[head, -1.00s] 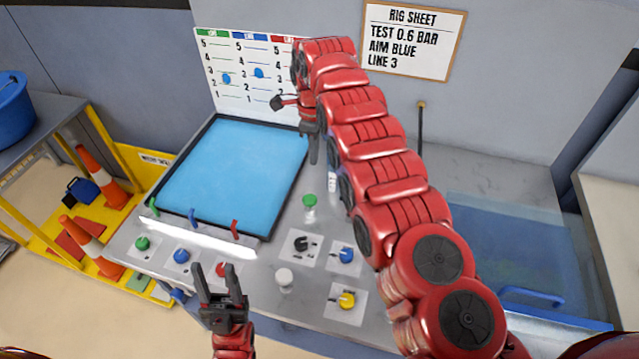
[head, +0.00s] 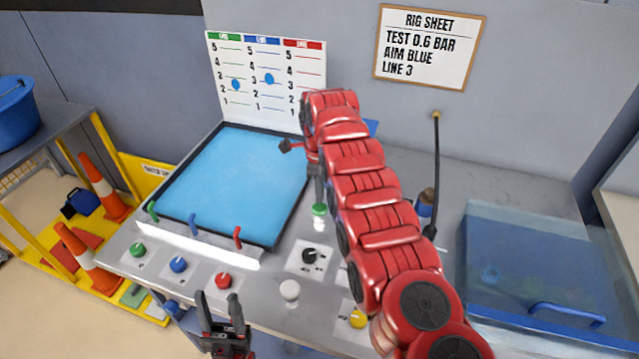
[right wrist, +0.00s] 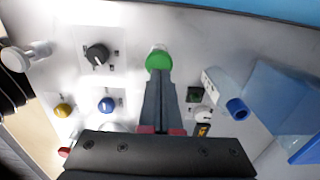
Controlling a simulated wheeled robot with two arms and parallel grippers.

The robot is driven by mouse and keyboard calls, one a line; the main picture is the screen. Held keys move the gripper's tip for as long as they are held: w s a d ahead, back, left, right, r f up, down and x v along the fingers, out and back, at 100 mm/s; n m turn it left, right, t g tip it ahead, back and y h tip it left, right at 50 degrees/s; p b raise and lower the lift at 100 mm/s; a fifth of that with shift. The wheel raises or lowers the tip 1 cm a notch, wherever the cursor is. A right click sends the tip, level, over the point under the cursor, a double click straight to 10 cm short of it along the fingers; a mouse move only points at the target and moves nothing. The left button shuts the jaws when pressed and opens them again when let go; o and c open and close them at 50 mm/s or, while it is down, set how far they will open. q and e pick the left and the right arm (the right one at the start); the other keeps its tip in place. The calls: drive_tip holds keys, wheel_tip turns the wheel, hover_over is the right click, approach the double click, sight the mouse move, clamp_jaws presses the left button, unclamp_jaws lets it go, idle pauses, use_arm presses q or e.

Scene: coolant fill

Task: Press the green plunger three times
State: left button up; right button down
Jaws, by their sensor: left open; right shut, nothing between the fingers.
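The green plunger (head: 319,210) stands upright on the grey bench, a round green cap on a pale body. It also shows in the right wrist view (right wrist: 158,59), at the fingertips. My right gripper (head: 319,195) points down just above the cap; its shut, empty fingers (right wrist: 158,78) overlap the cap's near edge in the wrist view. I cannot tell whether they touch it. My left gripper (head: 223,300) is open and empty at the front edge of the bench, left of the white knob.
A blue-surfaced tray (head: 235,175) lies behind the green, blue and red knobs. A black dial (head: 310,256), a white knob (head: 289,290) and a yellow knob (head: 357,318) are near the plunger. A clear tank (head: 540,260) stands at right. The rig sheet (head: 430,47) hangs behind.

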sight(320, 208)
drive_tip(key=shift+s+f, duration=0.1)
drive_tip(key=shift+f, duration=0.4)
drive_tip(key=shift+f+p, duration=0.3)
drive_tip(key=shift+f, duration=0.3)
wheel_tip(320, 208, down, 3)
drive_tip(key=b, duration=0.3)
drive_tip(key=shift+b, duration=0.3)
drive_tip(key=shift+s, duration=0.15)
